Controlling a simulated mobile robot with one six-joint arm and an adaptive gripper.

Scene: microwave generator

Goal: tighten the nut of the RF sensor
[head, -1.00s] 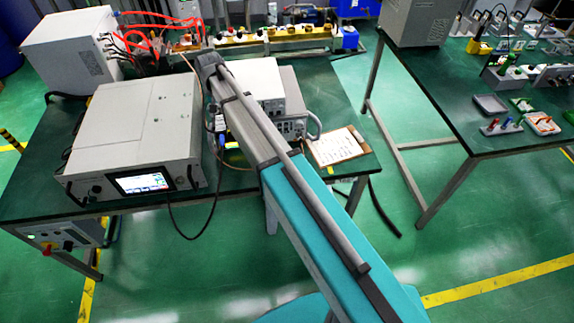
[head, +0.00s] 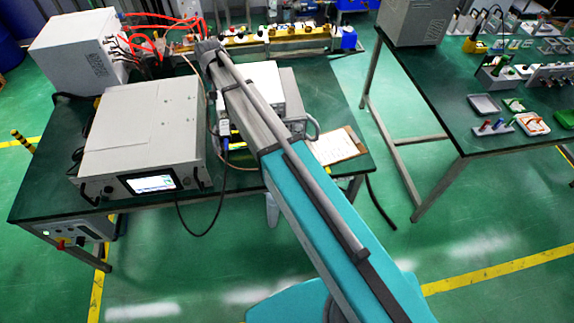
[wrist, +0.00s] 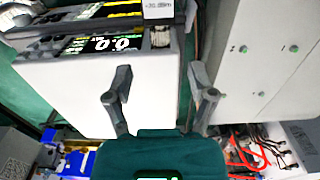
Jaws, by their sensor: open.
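In the wrist view, my gripper (wrist: 161,84) is open, with its two dark fingers apart and nothing between them. A ribbed metal nut (wrist: 160,38) shows beyond and between the fingertips, at the front end of a white instrument (wrist: 90,88) with a "0.0" display. Next to the nut, at the top edge, is a white label (wrist: 158,9) with a dBm reading, seemingly on the RF sensor. The fingers do not appear to touch the nut. In the head view, my arm hides the gripper and nut; a small pale block with a blue-ended cable (head: 225,142) shows beside the arm.
A large generator (head: 140,135) with a lit screen stands left of my arm on the green table (head: 85,208). The white instrument and a clipboard (head: 337,147) are to the right. Red cables run behind.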

